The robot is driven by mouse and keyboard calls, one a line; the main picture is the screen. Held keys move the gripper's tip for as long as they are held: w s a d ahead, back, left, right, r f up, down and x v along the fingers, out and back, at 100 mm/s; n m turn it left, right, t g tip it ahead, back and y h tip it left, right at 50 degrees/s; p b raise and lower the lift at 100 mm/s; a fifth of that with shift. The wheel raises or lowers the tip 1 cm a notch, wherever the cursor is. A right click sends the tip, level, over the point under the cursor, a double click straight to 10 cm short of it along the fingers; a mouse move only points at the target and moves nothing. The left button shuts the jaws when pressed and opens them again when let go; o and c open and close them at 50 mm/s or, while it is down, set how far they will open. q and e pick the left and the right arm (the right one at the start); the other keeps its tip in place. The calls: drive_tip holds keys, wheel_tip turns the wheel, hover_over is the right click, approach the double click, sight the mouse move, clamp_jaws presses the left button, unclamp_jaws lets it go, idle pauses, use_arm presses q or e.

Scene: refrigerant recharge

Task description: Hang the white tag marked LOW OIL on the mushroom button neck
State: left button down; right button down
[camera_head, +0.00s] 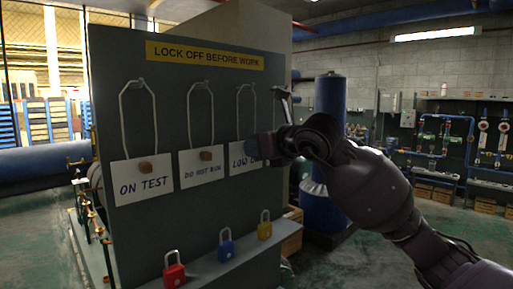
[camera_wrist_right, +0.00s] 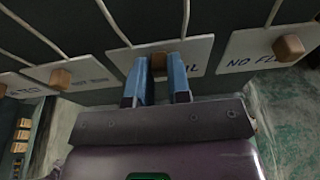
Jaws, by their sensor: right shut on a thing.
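In the right wrist view, the two blue fingers (camera_wrist_right: 159,70) are shut on the tag's small wooden block (camera_wrist_right: 158,62). The tag (camera_wrist_right: 200,50) still lies close to the board, and its cord runs up. I see no mushroom button. My left gripper is not in view.
The ON TEST tag (camera_head: 141,180) and DO NOT RUN tag (camera_head: 202,163) hang to the left. A NO FL... tag (camera_wrist_right: 258,56) hangs beside the held one. Red (camera_head: 174,272), blue (camera_head: 225,246) and yellow (camera_head: 264,226) padlocks stand on the ledge below. A blue cylinder (camera_head: 330,95) stands behind.

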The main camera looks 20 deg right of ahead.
drive_tip(key=shift+r, duration=0.1)
drive_tip(key=shift+r+p, duration=0.45)
drive_tip(key=shift+r, duration=1.05)
drive_tip(key=shift+s, duration=0.1)
drive_tip(key=f+b+v, duration=0.2)
drive_tip(key=v, duration=0.6)
drive_tip(key=shift+s, duration=0.3)
drive_tip(key=shift+d, duration=0.15)
idle(0.3)
